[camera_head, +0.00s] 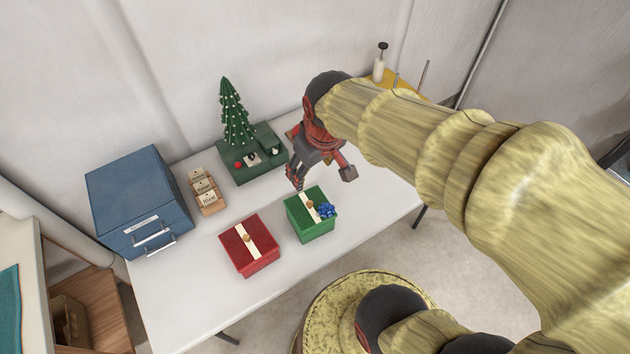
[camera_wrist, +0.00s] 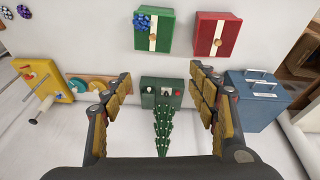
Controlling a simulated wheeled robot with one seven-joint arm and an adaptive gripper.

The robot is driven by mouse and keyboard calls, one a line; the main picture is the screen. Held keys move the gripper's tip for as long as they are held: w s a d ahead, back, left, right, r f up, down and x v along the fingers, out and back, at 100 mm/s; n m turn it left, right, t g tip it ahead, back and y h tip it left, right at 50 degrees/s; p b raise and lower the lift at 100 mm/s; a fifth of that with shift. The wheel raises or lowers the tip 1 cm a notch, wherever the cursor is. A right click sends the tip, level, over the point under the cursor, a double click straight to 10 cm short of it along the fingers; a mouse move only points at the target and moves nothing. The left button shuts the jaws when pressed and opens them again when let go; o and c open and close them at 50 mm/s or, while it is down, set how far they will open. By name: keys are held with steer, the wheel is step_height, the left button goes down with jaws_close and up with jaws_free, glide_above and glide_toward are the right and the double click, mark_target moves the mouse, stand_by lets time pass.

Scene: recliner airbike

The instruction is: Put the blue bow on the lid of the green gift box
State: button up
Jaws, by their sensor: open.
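The blue bow (camera_head: 326,211) sits at the right part of that lid, beside the band. In the wrist view the green box (camera_wrist: 167,35) is at the top, and the blue bow (camera_wrist: 142,22) is at its upper left corner. My gripper (camera_head: 322,182) is above and behind the green box, apart from it. In the wrist view my gripper (camera_wrist: 164,88) has its fingers wide apart with nothing between them.
A red gift box (camera_head: 240,258) stands left of the green one. A Christmas tree (camera_head: 236,118) on a green base, a small wooden card holder (camera_head: 207,191) and a blue drawer cabinet (camera_head: 125,195) stand behind and left. A yellow stand (camera_wrist: 42,80) shows in the wrist view.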

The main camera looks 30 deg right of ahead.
steer(key=s+a+r+m+t, duration=0.1)
steer(key=s+a+r+t, duration=0.1)
steer(key=s+a+r, duration=0.2)
steer(key=s+r, duration=0.3)
steer(key=shift+s+r, duration=0.15)
steer(key=shift+s, duration=0.2)
steer(key=shift+a, duration=0.1)
step_height(320, 180, down, 7)
steer(key=b, duration=0.7)
